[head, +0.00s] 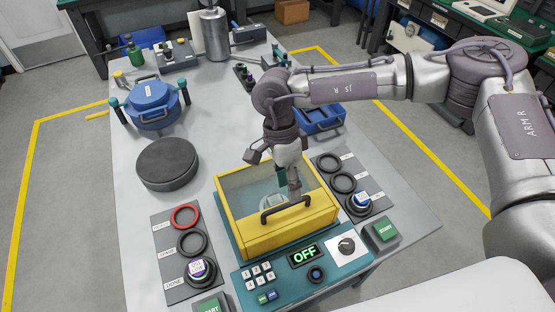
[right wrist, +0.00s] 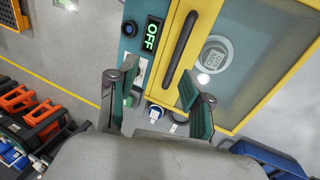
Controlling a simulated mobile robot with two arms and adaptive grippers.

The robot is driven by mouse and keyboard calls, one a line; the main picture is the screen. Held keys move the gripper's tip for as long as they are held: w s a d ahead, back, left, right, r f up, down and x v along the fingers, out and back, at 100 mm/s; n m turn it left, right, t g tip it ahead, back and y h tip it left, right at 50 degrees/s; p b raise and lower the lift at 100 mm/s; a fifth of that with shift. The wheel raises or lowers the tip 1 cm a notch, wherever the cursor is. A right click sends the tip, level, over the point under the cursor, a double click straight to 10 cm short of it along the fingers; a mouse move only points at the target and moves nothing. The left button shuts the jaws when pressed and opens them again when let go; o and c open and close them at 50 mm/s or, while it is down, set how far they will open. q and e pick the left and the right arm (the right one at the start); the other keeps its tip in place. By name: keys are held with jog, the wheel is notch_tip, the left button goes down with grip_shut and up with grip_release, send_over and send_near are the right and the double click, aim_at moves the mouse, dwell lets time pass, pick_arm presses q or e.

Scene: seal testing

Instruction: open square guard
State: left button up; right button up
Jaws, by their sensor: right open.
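The square guard (head: 232,238) is a yellow-framed box with a clear top and a black bar handle (head: 285,208) on its front side. It looks closed on the teal tester base (head: 240,275). A pale round part shows through the clear top. In the right wrist view the guard's yellow frame (right wrist: 170,62) and handle (right wrist: 181,48) lie beyond the fingertips. My right gripper (head: 277,172) is open and empty above the guard, behind the handle in the head view. Its two fingers show in the right wrist view (right wrist: 154,98), apart from the handle. My left gripper is not in view.
The tester's panel has an OFF display (head: 304,255), a knob (head: 346,245) and several keys. Ring trays stand left (head: 170,265) and right (head: 350,157) of the guard. A dark round block (head: 167,163) and a blue pot (head: 152,103) are farther left. A blue bin (head: 322,122) stands behind right.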

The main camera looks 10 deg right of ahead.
aim_at(287, 204)
jog(key=shift+f+b, duration=1.55)
jog(key=shift+f, duration=2)
jog(key=shift+r, duration=0.15)
jog(key=shift+c, duration=1.2)
jog(key=c, duration=0.5)
jog(key=shift+w+a, duration=0.1)
grip_shut()
